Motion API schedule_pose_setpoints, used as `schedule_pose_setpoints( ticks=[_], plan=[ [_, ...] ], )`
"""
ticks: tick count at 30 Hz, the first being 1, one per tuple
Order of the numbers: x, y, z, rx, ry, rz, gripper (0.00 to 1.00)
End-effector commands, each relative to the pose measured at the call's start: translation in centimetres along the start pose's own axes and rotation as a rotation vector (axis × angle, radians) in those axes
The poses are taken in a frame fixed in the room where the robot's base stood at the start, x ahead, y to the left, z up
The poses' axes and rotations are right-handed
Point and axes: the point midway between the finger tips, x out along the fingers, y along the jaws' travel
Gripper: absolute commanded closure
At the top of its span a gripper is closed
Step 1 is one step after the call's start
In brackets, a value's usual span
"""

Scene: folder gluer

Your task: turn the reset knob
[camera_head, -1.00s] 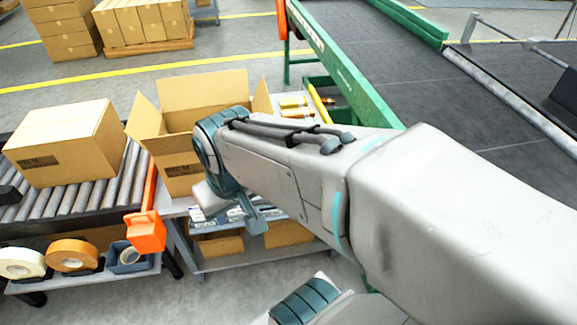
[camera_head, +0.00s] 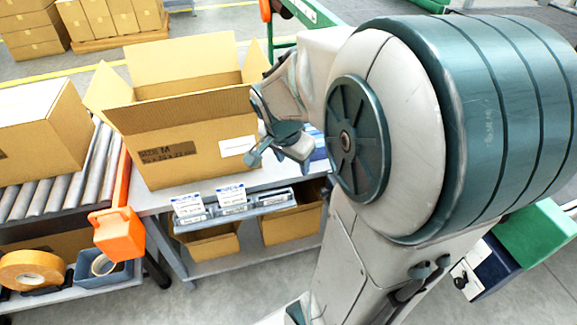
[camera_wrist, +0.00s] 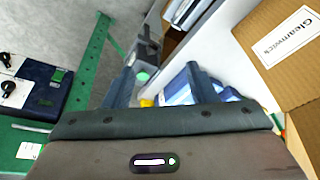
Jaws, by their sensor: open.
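In the wrist view, a dark blue control box (camera_wrist: 42,86) with a green button lies at the left. Black knobs stand out from its pale plate; one knob (camera_wrist: 8,87) is near the left edge. I cannot tell which one is the reset knob. The head view shows the dark blue box (camera_head: 496,268) at lower right, partly behind my arm, with a black knob (camera_head: 460,283) on its pale side. My gripper (camera_wrist: 160,88) is open and empty, its fingers well to the right of the knobs in the wrist view. In the head view my gripper (camera_head: 266,148) is beside the open carton.
An open carton (camera_head: 190,140) stands on a grey bench (camera_head: 152,200) with label trays below it. A roller conveyor (camera_head: 55,190) with an orange stop block (camera_head: 119,234) is at left. Green machine frame (camera_wrist: 88,65) borders the control box. Grey floor (camera_head: 230,295) is clear in front.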

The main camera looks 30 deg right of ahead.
Motion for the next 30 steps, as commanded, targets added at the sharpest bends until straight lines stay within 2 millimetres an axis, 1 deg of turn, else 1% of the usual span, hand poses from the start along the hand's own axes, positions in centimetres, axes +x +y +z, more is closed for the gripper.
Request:
schedule_pose_setpoints(
  ticks=[1,3,7,9,12,17,20,23,30],
  plan=[
    [3.7,0.1,-0.3,0.081,0.017,0.021,0.48],
    [6.2,0.2,-1.2,0.194,0.044,0.041,0.48],
    [10.0,0.4,-2.8,0.368,0.093,0.067,0.48],
    [11.4,0.5,-3.4,0.437,0.114,0.075,0.48],
    [12.6,0.7,-4.1,0.504,0.135,0.082,0.48],
    [13.6,0.8,-4.5,0.545,0.148,0.084,0.48],
    [14.7,0.9,-4.6,0.547,0.148,0.088,0.48],
    [16.6,1.2,-4.8,0.547,0.148,0.089,0.48],
    [21.8,1.9,-5.4,0.546,0.147,0.089,0.48]
  ],
)
